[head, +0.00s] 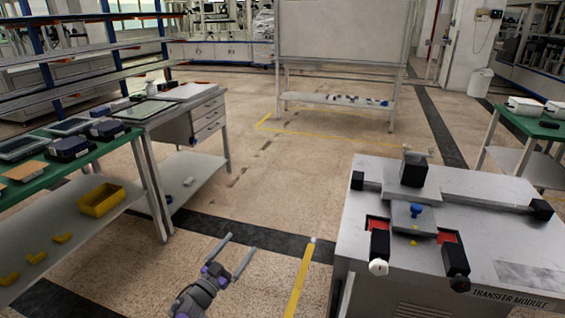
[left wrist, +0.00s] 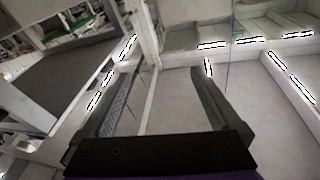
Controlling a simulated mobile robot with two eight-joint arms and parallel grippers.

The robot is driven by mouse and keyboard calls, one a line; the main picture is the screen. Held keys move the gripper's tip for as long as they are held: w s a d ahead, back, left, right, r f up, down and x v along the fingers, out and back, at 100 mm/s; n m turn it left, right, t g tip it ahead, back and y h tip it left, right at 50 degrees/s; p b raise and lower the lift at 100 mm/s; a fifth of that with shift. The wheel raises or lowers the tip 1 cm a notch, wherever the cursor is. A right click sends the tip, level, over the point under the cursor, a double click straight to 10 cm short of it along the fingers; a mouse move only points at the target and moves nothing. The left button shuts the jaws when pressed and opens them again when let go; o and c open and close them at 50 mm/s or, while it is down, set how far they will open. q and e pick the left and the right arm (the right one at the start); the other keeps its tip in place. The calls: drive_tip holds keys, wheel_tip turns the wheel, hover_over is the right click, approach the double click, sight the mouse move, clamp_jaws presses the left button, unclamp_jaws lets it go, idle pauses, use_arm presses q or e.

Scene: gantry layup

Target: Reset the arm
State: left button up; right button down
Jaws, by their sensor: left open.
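My left gripper (head: 231,258) is low in the middle of the head view, over the open floor. Its two grey fingers are spread apart with nothing between them. The left wrist view shows the same open gripper (left wrist: 165,88), with the ceiling and its light strips behind the fingers. It touches nothing that I can see. My right gripper is not in the head view.
A grey transfer module (head: 352,235) with black blocks and red patches on top stands at the right. A green-topped bench (head: 105,150) with a yellow bin (head: 101,200) on its lower shelf stands at the left. The floor between is free.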

use_arm(q)
drive_tip(key=s+a+r+n+t+y, duration=0.1)
drive_tip(key=s+a+r+n+y, duration=0.1)
drive_tip(key=a+r+n+y, duration=0.25)
drive_tip(key=s+a+n+g+y, duration=0.45)
drive_tip(key=s+y, duration=0.25)
drive_tip(key=s, duration=0.4)
drive_tip(key=s+d+f+g+h, duration=0.1)
drive_tip(key=s+d+f+g, duration=0.15)
drive_tip(key=s, duration=0.75)
drive_tip(key=s+d+f+m+g, duration=0.1)
drive_tip(key=s+f+g, duration=0.3)
drive_tip(key=s, duration=0.7)
drive_tip(key=s+d+f+g+h, duration=0.1)
drive_tip(key=s+d+f+g, duration=0.2)
drive_tip(key=s, duration=0.7)
wheel_tip(320, 180, up, 28)
drive_tip(key=w+a+t+p, duration=0.1)
drive_tip(key=p, duration=2.5)
drive_tip(key=shift+w+a+p, duration=0.15)
drive_tip(key=shift+a+p, duration=0.15)
drive_tip(key=shift+a, duration=0.05)
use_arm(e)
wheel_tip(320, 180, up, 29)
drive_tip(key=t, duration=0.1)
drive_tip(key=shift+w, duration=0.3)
use_arm(q)
drive_tip(key=shift+y, duration=0.25)
drive_tip(key=shift+c, duration=0.2)
